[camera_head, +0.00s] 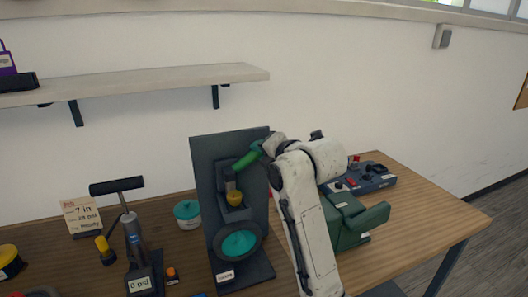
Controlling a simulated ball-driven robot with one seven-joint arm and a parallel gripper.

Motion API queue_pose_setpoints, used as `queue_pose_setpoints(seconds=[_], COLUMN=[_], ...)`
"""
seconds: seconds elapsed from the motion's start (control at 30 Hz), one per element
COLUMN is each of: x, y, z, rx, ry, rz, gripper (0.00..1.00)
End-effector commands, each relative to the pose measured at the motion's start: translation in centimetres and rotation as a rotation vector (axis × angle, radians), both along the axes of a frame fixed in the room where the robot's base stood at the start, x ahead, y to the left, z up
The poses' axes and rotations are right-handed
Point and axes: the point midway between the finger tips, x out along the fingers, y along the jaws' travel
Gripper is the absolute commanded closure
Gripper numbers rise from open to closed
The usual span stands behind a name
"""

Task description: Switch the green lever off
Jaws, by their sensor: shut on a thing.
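The green lever (246,160) sticks out up and to the right from a dark upright panel (205,165) standing on the wooden table. Its lower end meets a grey fitting with a yellow part (234,197) below it. My gripper (262,149) is at the lever's upper right end and is shut on it. The fingers are small and partly hidden by my wrist. My white arm comes up from the bottom and bends over to the left towards the panel.
A teal round piece (238,244) sits low on the panel. A pump (130,230) and a teal tub (187,214) stand to the left. A green vise-like block (358,220) and a blue tray (370,180) lie right of my arm. A shelf (150,82) hangs above left.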

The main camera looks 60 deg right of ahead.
Motion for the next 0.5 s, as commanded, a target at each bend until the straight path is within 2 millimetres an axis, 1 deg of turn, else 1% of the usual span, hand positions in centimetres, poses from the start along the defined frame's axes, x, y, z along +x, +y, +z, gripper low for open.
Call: queue_pose_setpoints(seconds=[0.4, 0.43, 0.5], x=[0.10, 0.10, 0.10], y=[0.10, 0.11, 0.11], z=[0.03, 0.04, 0.05], rx=[-0.009, -0.009, -0.009], ry=[0.005, 0.005, 0.005], rz=[0.003, 0.003, 0.003], gripper=[1.00, 0.70, 0.64])
